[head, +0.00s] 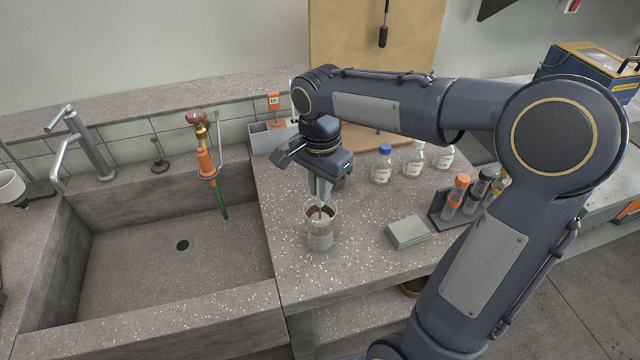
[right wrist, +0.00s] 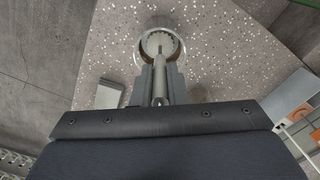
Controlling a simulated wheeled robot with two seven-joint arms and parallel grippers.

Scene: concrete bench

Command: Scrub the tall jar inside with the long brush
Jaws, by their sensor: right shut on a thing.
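The tall jar (head: 320,238), clear with a pale rim, stands upright on the speckled bench right of the sink. My right gripper (head: 321,192) points down above it, shut on the long brush. In the right wrist view the grey brush handle (right wrist: 159,80) runs between the fingers of my right gripper (right wrist: 160,92). Its pale round head (right wrist: 158,42) lies within the outline of the jar rim (right wrist: 181,48). How deep it reaches, and whether it touches the wall, I cannot tell. My left gripper is out of view.
A sink (head: 150,260) lies left, with an orange-and-green hose tap (head: 206,165) at its far right edge. A grey box (head: 408,232) lies right of the jar, near a rack (head: 441,215) of capped tubes. Bottles (head: 381,169) stand behind. Bench in front of the jar is clear.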

